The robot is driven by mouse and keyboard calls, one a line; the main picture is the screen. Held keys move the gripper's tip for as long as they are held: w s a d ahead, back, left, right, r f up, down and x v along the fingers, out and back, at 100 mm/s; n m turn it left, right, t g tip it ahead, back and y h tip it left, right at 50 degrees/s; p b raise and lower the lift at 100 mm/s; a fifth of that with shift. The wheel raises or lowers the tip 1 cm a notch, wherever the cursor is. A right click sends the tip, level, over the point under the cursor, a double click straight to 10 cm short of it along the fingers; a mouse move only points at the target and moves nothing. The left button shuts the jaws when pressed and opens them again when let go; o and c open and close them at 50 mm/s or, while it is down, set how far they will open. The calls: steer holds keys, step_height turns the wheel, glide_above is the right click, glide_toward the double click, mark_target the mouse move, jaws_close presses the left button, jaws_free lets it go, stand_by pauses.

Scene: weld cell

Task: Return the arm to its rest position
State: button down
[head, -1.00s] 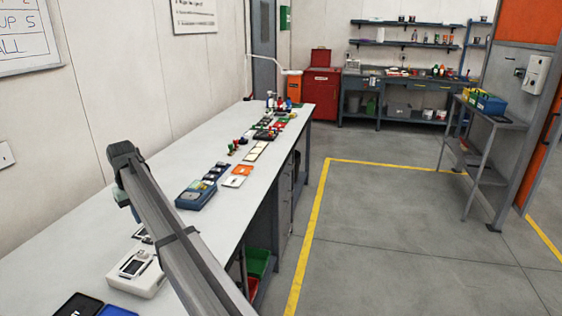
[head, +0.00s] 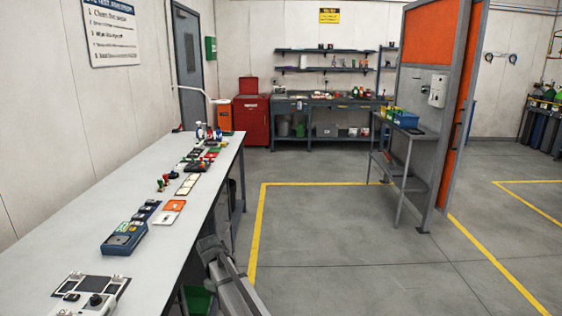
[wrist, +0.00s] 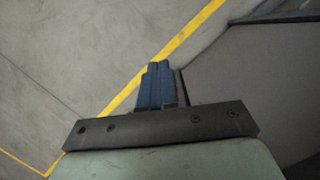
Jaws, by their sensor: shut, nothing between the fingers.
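My gripper (wrist: 158,68) shows in the wrist view with its blue fingers together and nothing between them. It hangs over the bare grey floor, close to a yellow floor line. In the head view my arm (head: 228,278) is low at the bottom middle, by the right edge of the long white workbench (head: 75,225). My gripper cannot be made out in the head view.
A grey stand (head: 402,150) is at the right. Floor between is clear.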

steer(key=s+d+f+m+g, duration=0.1)
steer(key=s+d+f+m, duration=0.2)
steer(key=s+d+f, duration=0.8)
steer(key=s+d+f+m+g, duration=0.2)
steer(key=s+d+f, duration=0.4)
steer(key=d+f, duration=0.75)
steer(key=s+d+f+m+y, duration=0.1)
steer(key=s+d+f+m, duration=0.1)
steer(key=s, duration=0.7)
steer(key=s+d+f+m+g, duration=0.1)
steer(key=s+d+f, duration=0.3)
steer(key=s, duration=0.6)
steer(key=s+d+f+m+g+y, duration=0.1)
steer(key=s+d+f+m, duration=0.2)
steer(key=s, duration=0.6)
step_height(320, 180, down, 2)
steer(key=shift+s+d+f+y, duration=0.1)
steer(key=shift+s+d+y, duration=0.15)
steer(key=shift+d, duration=0.3)
steer(key=shift+w, duration=0.1)
